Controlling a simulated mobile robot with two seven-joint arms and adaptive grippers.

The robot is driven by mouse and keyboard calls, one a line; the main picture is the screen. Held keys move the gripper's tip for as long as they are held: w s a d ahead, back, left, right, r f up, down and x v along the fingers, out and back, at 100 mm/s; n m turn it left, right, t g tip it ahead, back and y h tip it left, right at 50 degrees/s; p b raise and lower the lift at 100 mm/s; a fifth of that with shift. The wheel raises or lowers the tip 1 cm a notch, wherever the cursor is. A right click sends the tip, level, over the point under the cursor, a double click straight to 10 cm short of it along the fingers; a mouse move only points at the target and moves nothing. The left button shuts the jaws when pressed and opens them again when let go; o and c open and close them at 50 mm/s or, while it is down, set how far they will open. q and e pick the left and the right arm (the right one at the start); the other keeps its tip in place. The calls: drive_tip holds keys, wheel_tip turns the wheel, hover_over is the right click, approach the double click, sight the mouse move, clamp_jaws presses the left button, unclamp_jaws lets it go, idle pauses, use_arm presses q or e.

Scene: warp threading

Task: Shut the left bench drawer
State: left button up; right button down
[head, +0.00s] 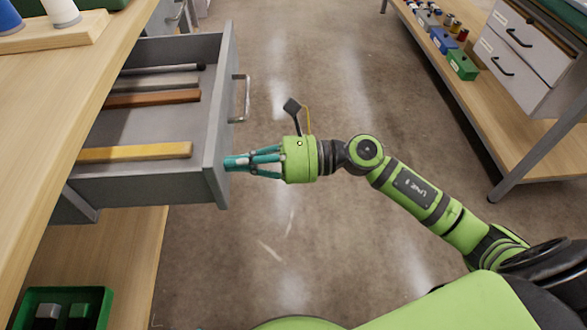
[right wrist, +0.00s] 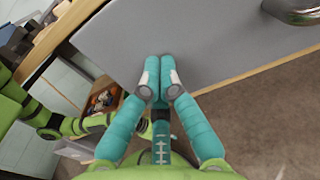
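The grey bench drawer (head: 215,130) stands pulled out from the wooden bench at the left of the head view. Several bars, dark, brown and yellow, lie inside it. Its metal handle (head: 241,98) is on the front panel. My right gripper (head: 228,163) points at the drawer front, its fingertips at or very close to the panel, below the handle in the picture. In the right wrist view the teal fingers (right wrist: 158,98) are together against the grey drawer front (right wrist: 190,50), with nothing seen between them. The handle (right wrist: 298,10) shows at upper right. My left gripper is not seen.
The wooden bench top (head: 45,110) is at left, with a spool rack (head: 50,40) on it. A green bin (head: 65,308) sits on the lower shelf. Another bench (head: 490,110) with a drawer unit (head: 525,55) stands at right. The floor between is clear.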

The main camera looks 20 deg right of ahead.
sight(113, 169)
drive_tip(key=x, duration=0.3)
drive_tip(key=p+x, duration=0.1)
drive_tip(key=x, duration=0.3)
drive_tip(key=shift+w+a+r, duration=0.15)
drive_tip(key=shift+a+r, duration=0.05)
drive_tip(key=shift+a, duration=0.05)
drive_tip(key=x, duration=1.3)
drive_tip(key=shift+w+a+f, duration=0.15)
drive_tip(key=shift+a+f, duration=0.15)
drive_tip(key=shift+a, duration=0.1)
drive_tip(key=shift+w+a, duration=0.15)
drive_tip(key=shift+a, duration=0.35)
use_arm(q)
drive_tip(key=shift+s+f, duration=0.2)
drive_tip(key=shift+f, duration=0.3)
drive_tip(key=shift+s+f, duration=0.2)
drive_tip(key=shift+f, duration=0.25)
use_arm(e)
drive_tip(key=shift+r, duration=0.1)
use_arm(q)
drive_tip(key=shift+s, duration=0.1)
use_arm(e)
drive_tip(key=shift+r, duration=0.1)
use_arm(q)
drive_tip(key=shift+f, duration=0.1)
